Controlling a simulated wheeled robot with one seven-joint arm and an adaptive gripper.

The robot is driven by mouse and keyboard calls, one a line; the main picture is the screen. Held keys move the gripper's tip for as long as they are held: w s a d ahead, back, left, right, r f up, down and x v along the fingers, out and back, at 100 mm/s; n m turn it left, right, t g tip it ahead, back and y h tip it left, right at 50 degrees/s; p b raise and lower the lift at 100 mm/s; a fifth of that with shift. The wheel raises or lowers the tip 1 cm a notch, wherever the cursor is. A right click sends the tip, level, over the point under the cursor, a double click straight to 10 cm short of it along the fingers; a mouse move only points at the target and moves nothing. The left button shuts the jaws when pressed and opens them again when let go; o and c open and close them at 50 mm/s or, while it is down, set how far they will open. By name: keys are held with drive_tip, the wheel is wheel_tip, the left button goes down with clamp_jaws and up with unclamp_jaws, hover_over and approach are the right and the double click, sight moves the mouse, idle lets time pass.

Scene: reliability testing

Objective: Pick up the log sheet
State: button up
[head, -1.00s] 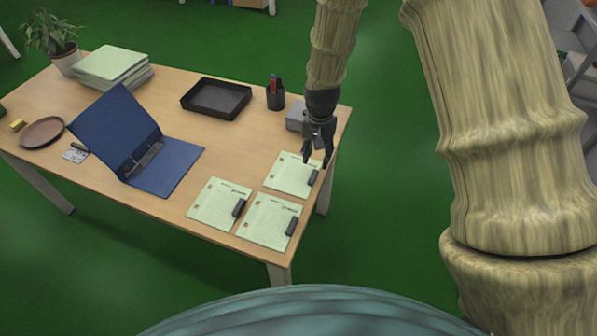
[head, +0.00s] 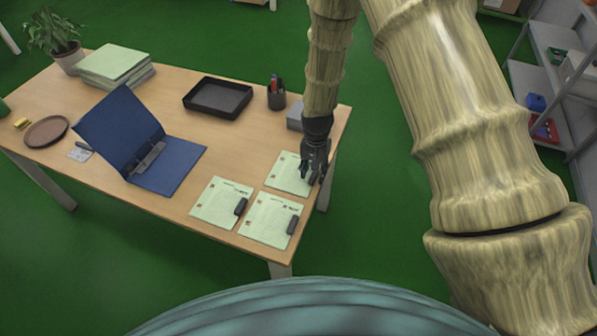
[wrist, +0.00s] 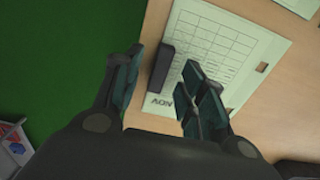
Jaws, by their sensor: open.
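Three pale green log sheets lie on the table near its right front corner, each with a dark block on its right part. The far sheet (head: 286,172) is partly hidden by my gripper (head: 314,176), which is over its right side. The front left sheet (head: 219,201) and the front right sheet (head: 266,220) are uncovered. In the wrist view, the far sheet (wrist: 222,60) shows a printed grid. Its dark block (wrist: 162,68) appears between the fingers of my open gripper (wrist: 160,82), without clear contact.
An open blue binder (head: 165,170) stands left of the sheets. A black tray (head: 217,97), a pen cup (head: 276,94) and a grey box (head: 296,116) are behind. A paper stack (head: 115,64), potted plant (head: 62,50) and brown plate (head: 46,131) are at left. The table's right edge is close to my gripper.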

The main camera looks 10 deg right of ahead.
drive_tip(key=shift+f, duration=0.6)
clamp_jaws()
